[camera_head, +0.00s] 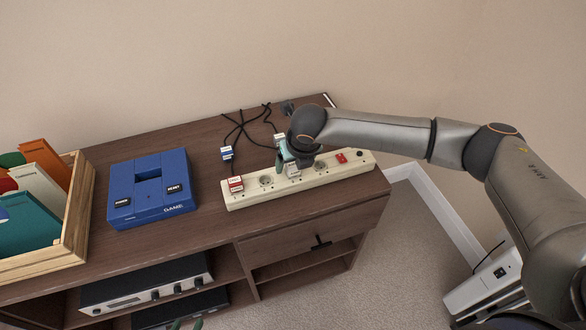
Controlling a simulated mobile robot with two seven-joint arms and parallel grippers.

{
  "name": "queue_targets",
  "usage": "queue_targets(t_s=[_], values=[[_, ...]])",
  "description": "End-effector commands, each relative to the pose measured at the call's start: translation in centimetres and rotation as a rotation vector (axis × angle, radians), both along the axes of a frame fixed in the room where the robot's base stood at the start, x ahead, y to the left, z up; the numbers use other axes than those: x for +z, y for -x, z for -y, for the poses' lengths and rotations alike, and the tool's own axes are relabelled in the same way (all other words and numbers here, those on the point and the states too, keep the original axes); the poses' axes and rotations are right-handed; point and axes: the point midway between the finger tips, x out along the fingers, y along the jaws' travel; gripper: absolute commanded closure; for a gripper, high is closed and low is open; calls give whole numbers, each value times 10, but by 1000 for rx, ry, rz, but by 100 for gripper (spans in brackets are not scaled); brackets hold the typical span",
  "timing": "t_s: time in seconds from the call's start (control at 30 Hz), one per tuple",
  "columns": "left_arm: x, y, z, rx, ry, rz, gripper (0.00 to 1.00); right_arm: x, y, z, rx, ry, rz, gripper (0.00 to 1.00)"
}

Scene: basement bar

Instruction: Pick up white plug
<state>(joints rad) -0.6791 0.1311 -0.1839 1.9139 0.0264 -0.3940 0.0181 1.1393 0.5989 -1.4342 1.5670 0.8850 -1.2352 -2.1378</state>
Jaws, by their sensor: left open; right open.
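A small white plug (280,138) with a black cable lies behind the power strip, partly hidden by my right gripper. My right gripper (286,162) is over the middle of the cream power strip (325,176), its teal fingers pointing down, open. A small whitish piece (293,172) shows at the strip beside the fingers; I cannot tell whether it is a plug. I cannot tell whether the fingers touch anything. Only the teal fingertips of my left gripper (187,324) show at the bottom edge, open and far from the plugs.
A red plug (236,185) sits at the strip's left end. A blue plug (227,153) lies behind the strip among black cables. A blue game console (150,206) and a wooden crate (77,215) of folders stand left on the brown cabinet (215,215).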

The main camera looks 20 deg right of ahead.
Motion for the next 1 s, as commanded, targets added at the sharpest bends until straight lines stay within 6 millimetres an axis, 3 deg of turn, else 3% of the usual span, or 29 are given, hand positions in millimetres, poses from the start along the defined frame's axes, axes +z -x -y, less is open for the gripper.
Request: queue_targets(t_s=[0.23,0.9,1.0], values=[[0,0,0,0,0,0,50,-1,-1,0,1,-1,0,24],[0,0,0,0,0,1,50,-1,-1,0,0,-1,0,99],[0,0,0,0,0,1,50,-1,-1,0,0,-1,1,100]])
